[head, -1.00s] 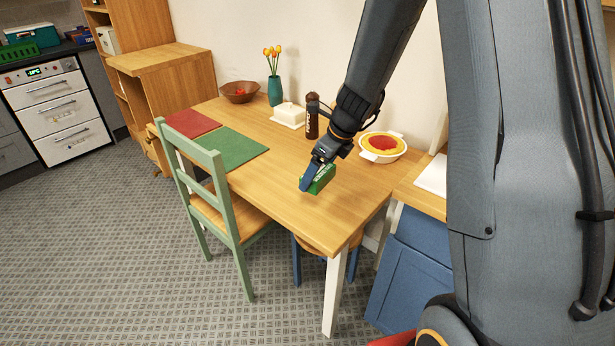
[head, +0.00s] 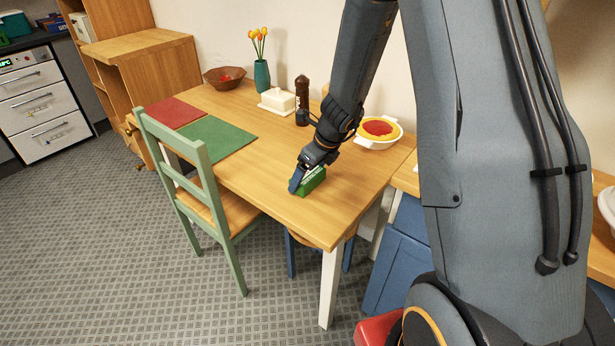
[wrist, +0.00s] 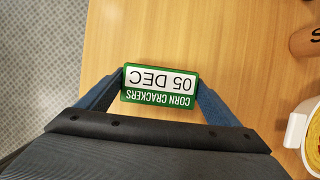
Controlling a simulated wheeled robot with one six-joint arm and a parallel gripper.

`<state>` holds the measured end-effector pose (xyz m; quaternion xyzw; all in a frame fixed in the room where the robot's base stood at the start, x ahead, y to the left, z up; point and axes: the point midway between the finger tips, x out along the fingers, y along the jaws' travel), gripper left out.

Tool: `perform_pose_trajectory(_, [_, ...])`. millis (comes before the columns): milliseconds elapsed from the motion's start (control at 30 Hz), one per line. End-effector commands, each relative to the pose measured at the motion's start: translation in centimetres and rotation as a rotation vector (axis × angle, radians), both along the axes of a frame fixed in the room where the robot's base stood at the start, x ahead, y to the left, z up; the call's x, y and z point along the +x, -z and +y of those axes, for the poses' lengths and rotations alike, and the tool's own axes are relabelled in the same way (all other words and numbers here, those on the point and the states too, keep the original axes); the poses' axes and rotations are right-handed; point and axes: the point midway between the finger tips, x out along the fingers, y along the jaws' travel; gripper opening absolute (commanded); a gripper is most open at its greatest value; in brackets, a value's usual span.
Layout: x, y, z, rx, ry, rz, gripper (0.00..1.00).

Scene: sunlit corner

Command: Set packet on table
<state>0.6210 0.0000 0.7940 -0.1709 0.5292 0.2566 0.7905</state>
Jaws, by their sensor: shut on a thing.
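A green packet (head: 311,181) with a white label is in my gripper (head: 299,181) over the near part of the wooden table (head: 270,187). In the wrist view the packet (wrist: 160,84) reads "CORN CRACKERS" and "05 DEC", upside down. The two blue fingers of my gripper (wrist: 155,92) are shut on its left and right ends. The packet is at or very close to the tabletop; I cannot tell whether it touches.
A green mat (head: 214,139) and red mat (head: 172,114) lie left. A green chair (head: 205,185) stands in front.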

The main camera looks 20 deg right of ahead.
Motion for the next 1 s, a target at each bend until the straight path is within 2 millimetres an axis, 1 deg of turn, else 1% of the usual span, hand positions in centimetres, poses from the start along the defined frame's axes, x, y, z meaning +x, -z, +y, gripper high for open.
perform_pose_trajectory(267, [0.0, 0.1, 0.1, -0.001, -0.001, -0.002, 0.59])
perform_pose_trajectory(400, [0.1, 0.5, 0.1, -0.001, -0.001, -0.002, 0.59])
perform_pose_trajectory(433, [0.0, 0.5, 0.1, 0.000, -0.002, -0.001, 0.91])
perform_pose_trajectory(500, [0.0, 0.4, 0.1, 0.000, -0.002, -0.001, 1.00])
perform_pose_trajectory(733, [0.0, 0.3, 0.1, -0.001, -0.001, -0.002, 1.00])
perform_pose_trajectory(833, [0.0, -0.1, 0.1, -0.001, -0.001, -0.002, 1.00])
perform_pose_trajectory(967, [-0.5, -1.9, -0.4, -0.001, -0.001, -0.005, 1.00])
perform_pose_trajectory(1000, [-0.8, -2.7, -0.7, -0.002, -0.001, -0.005, 1.00])
